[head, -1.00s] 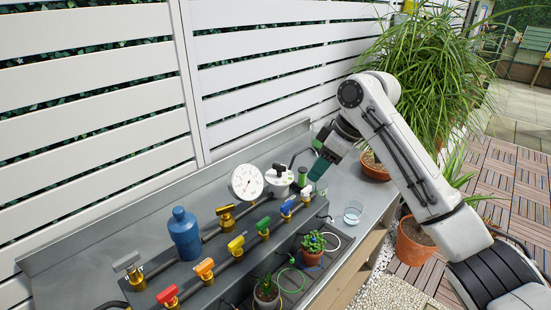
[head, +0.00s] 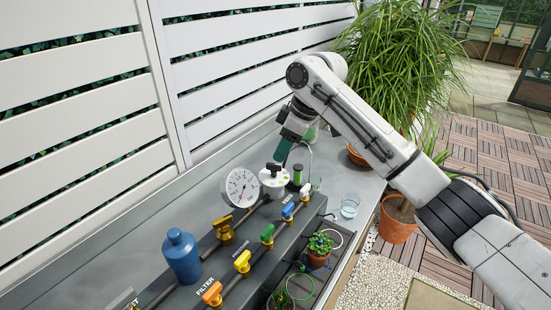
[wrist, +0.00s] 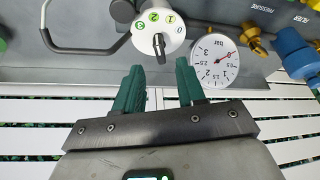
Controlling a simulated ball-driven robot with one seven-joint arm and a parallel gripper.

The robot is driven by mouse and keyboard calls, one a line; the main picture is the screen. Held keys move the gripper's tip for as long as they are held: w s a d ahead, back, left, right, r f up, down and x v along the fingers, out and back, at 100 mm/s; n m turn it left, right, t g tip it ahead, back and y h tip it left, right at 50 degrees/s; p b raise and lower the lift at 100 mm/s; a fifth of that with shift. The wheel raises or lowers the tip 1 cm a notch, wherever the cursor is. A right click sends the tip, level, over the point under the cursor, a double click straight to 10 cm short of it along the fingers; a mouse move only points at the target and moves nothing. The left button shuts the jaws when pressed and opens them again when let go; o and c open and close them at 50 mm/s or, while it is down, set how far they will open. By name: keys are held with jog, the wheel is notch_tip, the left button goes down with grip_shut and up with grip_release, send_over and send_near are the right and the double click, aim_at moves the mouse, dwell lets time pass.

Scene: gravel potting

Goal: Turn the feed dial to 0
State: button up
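The feed dial is a round white unit (head: 272,186) with a dark knob, right of the pressure gauge in the head view. In the wrist view the white dial face (wrist: 143,39) carries green-marked numbers and a 0, with a grey knob (wrist: 159,47) at its middle. I cannot tell which number the knob points to. My gripper (head: 281,158) is just above the dial in the head view. In the wrist view its green fingers (wrist: 160,72) are open and empty, with the knob beyond and between the tips, seemingly apart from them.
The pressure gauge (head: 241,187) stands close beside the dial. Coloured valves, including blue (head: 288,211), green (head: 267,235) and yellow (head: 242,262), line the pipe. A blue bottle (head: 181,258), water glass (head: 350,205) and potted plant (head: 319,248) are nearby. A slatted fence (head: 230,100) stands behind.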

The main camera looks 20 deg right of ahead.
aim_at(275, 164)
jog(key=shift+x, duration=2.4)
jog(key=shift+c, duration=0.4)
grip_shut()
